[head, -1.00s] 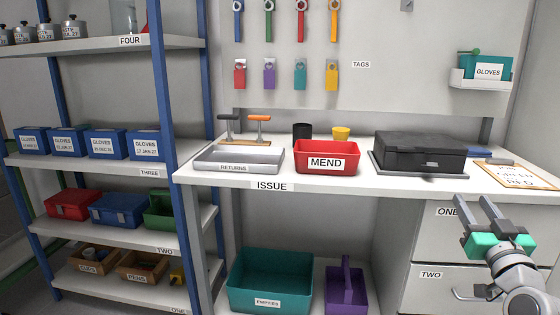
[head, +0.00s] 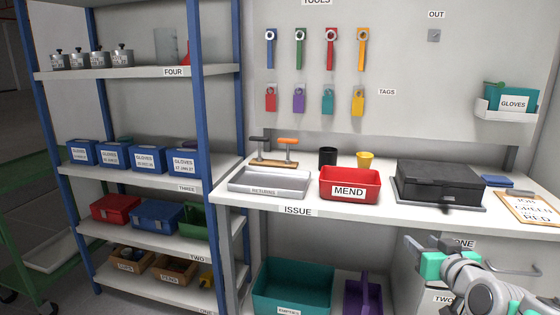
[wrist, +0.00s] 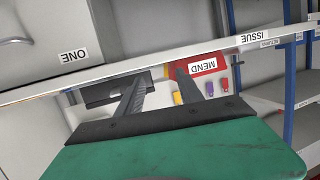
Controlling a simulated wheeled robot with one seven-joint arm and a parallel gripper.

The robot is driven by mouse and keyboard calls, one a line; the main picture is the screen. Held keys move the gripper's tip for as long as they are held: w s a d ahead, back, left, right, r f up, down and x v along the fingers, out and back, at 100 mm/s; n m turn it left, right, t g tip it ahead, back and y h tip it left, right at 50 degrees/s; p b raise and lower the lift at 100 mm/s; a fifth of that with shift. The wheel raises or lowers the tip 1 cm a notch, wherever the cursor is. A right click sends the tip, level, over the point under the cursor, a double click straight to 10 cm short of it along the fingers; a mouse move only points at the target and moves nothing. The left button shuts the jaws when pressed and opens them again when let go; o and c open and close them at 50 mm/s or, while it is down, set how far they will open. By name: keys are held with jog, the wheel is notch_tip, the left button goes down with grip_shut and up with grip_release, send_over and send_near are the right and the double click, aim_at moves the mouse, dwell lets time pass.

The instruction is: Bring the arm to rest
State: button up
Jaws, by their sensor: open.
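My gripper (head: 424,245) is at the lower right of the head view, in front of the drawer unit and below the front edge of the ISSUE bench (head: 400,212). Its two dark fingers are apart and nothing is between them. The wrist view also shows my gripper (wrist: 160,88), with its fingers pointing toward the bench edge and the red MEND bin (wrist: 205,66) beyond. That view is turned upside down, so the labels read inverted.
On the bench stand a grey RETURNS tray (head: 268,190), the MEND bin (head: 350,185), a black case (head: 440,180) and a clipboard (head: 527,207). Drawers (head: 520,250) are behind my gripper. A blue-framed shelf (head: 208,130) stands left. A teal EMPTIES bin (head: 293,280) sits underneath.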

jog(key=a+r+n+g+y+p, duration=0.1)
jog(key=a+r+g+p, duration=0.2)
jog(key=a+p, duration=0.5)
jog(key=s+a+r+g+p, duration=0.2)
jog(key=s+a+g+p, duration=0.2)
jog(key=s+a+p, duration=0.2)
jog(key=s+a+r+g+p, duration=0.2)
jog(key=s+a+g+p, duration=0.2)
jog(key=s, duration=0.7)
jog(key=a+p, duration=0.2)
jog(key=p, duration=0.2)
jog(key=shift+s+a+r+g, duration=0.15)
jog(key=shift+s+r+g, duration=0.1)
jog(key=shift+r+g, duration=0.15)
